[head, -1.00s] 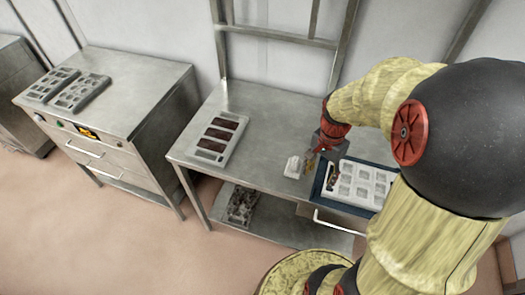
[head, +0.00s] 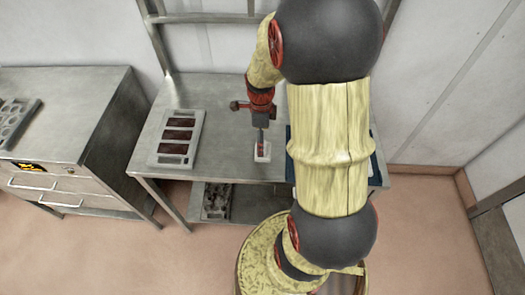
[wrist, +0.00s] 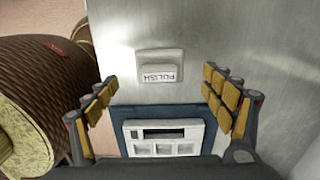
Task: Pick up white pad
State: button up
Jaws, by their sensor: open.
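The white pad (head: 262,153) lies on the steel table in the head view, close to the front edge. In the wrist view the pad (wrist: 158,62) shows as a pale block marked "POLISH", lying flat on bare metal. My gripper (head: 262,138) is right over or just behind the pad in the head view. In the wrist view my gripper (wrist: 160,90) is open, its padded fingers wide apart and nothing between them. The pad appears ahead of the fingertips, between their lines. I cannot tell the exact height above it.
A blue tray (wrist: 212,112) holding a white mould lies close to the pad; my arm mostly hides it in the head view. A grey mould with dark red cavities (head: 181,138) lies to the left. A dark mould (head: 216,201) sits on the lower shelf.

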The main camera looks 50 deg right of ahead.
jog(key=f, duration=0.1)
jog(key=f+b, duration=0.1)
jog(key=f, duration=0.3)
jog(key=shift+s+d, duration=0.15)
jog(key=shift+s, duration=0.1)
jog(key=shift+c, duration=0.4)
jog(key=c, duration=1.1)
jog(key=shift+c, duration=0.5)
